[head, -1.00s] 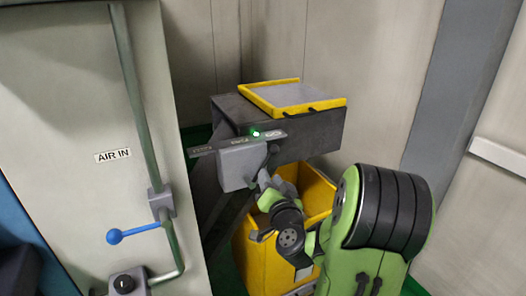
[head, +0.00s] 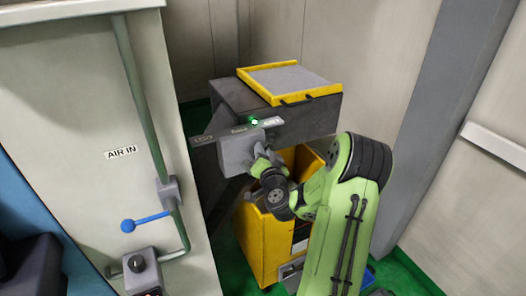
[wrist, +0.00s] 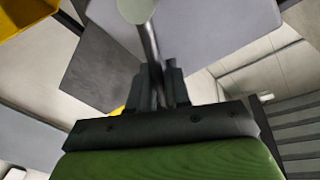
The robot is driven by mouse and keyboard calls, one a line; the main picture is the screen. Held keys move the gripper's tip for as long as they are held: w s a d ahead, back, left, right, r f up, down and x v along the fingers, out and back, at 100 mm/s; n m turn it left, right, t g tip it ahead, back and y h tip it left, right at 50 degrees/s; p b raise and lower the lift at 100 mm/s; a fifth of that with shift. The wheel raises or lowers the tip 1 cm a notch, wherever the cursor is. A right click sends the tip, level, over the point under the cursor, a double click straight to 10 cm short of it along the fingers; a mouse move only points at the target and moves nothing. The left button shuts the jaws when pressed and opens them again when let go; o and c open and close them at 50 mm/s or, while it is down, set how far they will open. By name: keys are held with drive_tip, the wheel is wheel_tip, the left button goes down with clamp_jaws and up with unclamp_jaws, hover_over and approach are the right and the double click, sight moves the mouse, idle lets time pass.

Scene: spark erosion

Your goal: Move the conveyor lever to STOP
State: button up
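The lever's grey control box (head: 238,152) is mounted on the near side of the conveyor. My gripper (head: 262,158) is at the right side of the box and hides the lever in the head view. In the wrist view, the lever's rod (wrist: 149,42) with a round pale knob (wrist: 135,10) runs between the two fingers of my gripper (wrist: 158,88). The fingers appear closed against the rod.
The dark conveyor body (head: 312,116) carries a yellow-framed tray (head: 335,88). A yellow bin (head: 262,235) stands below, close to my arm. A cabinet with a pipe and a blue-handled valve (head: 150,219) is at the left. Walls close off the back and right.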

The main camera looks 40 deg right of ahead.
clamp_jaws()
drive_tip(key=shift+a+b, duration=0.1)
drive_tip(key=shift+b, duration=0.25)
drive_tip(key=n+b, duration=0.1)
drive_tip(key=a+n+b, duration=0.1)
drive_tip(key=b, duration=0.1)
drive_tip(key=n+t+b, duration=0.1)
drive_tip(key=shift+w+a+r, duration=0.35)
drive_tip(key=shift+a, duration=0.05)
drive_tip(key=n+b, duration=0.1)
drive_tip(key=a+n+b, duration=0.1)
drive_tip(key=b, duration=0.1)
drive_tip(key=a+n+b, duration=0.1)
drive_tip(key=n+b, duration=0.1)
drive_tip(key=shift+w+r+t, duration=0.25)
drive_tip(key=shift+r+t, duration=0.05)
drive_tip(key=shift+t, duration=0.1)
drive_tip(key=shift+o, duration=2.4)
unclamp_jaws()
